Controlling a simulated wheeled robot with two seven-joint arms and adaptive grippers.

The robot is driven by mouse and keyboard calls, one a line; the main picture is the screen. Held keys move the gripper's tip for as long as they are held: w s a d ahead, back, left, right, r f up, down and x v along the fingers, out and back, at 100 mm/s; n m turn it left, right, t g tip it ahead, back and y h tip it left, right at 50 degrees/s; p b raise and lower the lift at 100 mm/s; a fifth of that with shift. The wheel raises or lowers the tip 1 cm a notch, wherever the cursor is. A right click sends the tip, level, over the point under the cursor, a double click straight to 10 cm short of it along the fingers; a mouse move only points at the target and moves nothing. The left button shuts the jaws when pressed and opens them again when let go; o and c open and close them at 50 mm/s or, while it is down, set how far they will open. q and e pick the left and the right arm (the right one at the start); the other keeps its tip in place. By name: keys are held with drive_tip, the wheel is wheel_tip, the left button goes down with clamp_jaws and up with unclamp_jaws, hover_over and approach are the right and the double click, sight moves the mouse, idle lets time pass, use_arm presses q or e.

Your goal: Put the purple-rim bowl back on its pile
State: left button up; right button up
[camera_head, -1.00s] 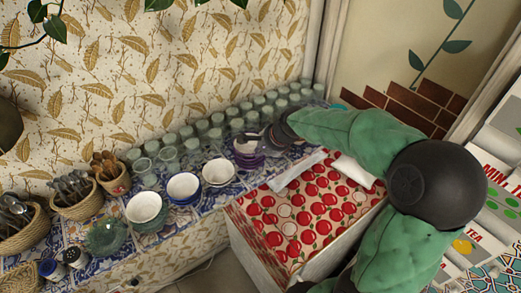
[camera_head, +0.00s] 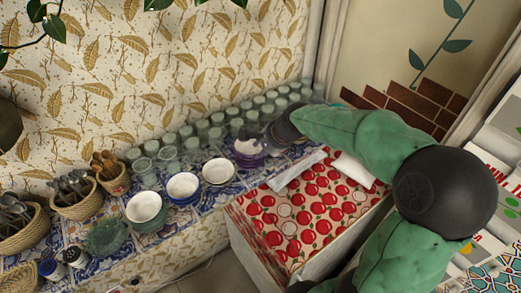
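The purple-rim bowls (camera_head: 249,158) stand as a pile at the right end of the bowl row on the tiled shelf. The upper bowl (camera_head: 246,146) has a pale inside and appears to sit on or very close to the pile. My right gripper (camera_head: 264,140) reaches in from the right and is at the upper bowl's right rim. Its dark fingers are small and blurred against the glasses, so I cannot tell whether they grip the rim. My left gripper is not in view.
White-lined bowl piles (camera_head: 218,171), (camera_head: 183,187) and (camera_head: 144,207) stand to the left. Several glasses (camera_head: 203,133) line the wall behind. Cutlery baskets (camera_head: 75,205) stand far left.

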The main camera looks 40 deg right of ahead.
drive_tip(key=v, duration=1)
drive_tip(key=shift+s+r, duration=0.2)
drive_tip(key=shift+r, duration=0.05)
